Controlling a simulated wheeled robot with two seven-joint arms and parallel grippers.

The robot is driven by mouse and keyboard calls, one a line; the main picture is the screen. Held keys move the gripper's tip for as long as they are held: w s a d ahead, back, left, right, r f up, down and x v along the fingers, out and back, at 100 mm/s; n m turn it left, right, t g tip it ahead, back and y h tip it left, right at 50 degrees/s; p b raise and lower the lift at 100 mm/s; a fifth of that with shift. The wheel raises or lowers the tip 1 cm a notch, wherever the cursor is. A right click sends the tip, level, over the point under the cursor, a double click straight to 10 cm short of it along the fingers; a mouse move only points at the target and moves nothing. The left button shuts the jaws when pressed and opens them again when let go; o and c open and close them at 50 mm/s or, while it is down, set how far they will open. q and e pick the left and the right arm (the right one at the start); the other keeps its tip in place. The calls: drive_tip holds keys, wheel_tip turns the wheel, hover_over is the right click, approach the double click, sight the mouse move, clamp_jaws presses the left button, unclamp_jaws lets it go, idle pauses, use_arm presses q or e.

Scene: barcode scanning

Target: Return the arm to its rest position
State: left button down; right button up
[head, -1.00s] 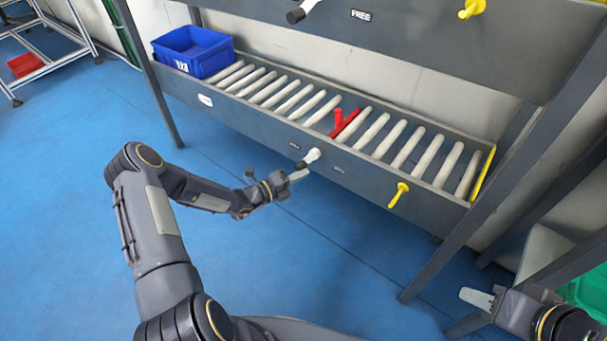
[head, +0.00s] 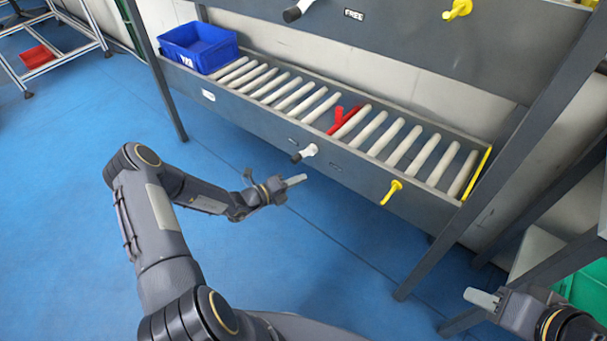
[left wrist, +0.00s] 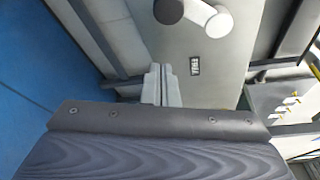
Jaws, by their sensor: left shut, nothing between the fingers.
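My left arm (head: 160,225) comes in from the lower left of the head view and reaches forward, bent at the elbow. Its left gripper (head: 296,180) is shut and empty, in the air in front of the lower shelf, just below a white knob with a black end (head: 305,153). The gripper and knob look apart. In the left wrist view the two pale fingers (left wrist: 162,86) lie side by side, pressed together. My right gripper (head: 482,298) shows at the lower right of the head view; its pale finger end is visible, but its opening is unclear.
The grey roller shelf (head: 240,112) holds a blue bin (head: 198,47) at its left end and a red object (head: 346,120) on the rollers. A yellow knob (head: 391,192) sticks out of its front. A green bin (head: 588,290) is at far right. Blue floor (head: 300,260) is open below.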

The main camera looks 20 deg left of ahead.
use_arm(q)
drive_tip(key=p+v, duration=0.1)
drive_tip(key=v, duration=0.6)
drive_tip(key=shift+s+a, duration=0.25)
drive_tip(key=shift+s, duration=0.05)
drive_tip(key=s+d+r+m+g, duration=0.3)
drive_tip(key=r+m, duration=0.4)
drive_tip(key=m, duration=0.1)
drive_tip(key=s+d+r+m+g, duration=0.2)
drive_tip(key=s+r+m+g, duration=0.1)
drive_tip(key=r+m, duration=0.4)
drive_tip(key=s+d+r+m+g, duration=0.3)
drive_tip(key=r+m, duration=0.4)
drive_tip(key=m, duration=0.1)
drive_tip(key=s+a+r+m+t+y, duration=0.1)
drive_tip(key=s+r+m+y, duration=0.25)
drive_tip(key=s+m, duration=0.55)
drive_tip(key=s+a+r+m+t+y, duration=0.1)
drive_tip(key=s+r+m+y, duration=0.25)
drive_tip(key=s+m, duration=0.55)
wheel_tip(320, 180, up, 25)
drive_tip(key=p, duration=2.5)
drive_tip(key=shift+d+r, duration=0.2)
drive_tip(key=shift+r, duration=0.05)
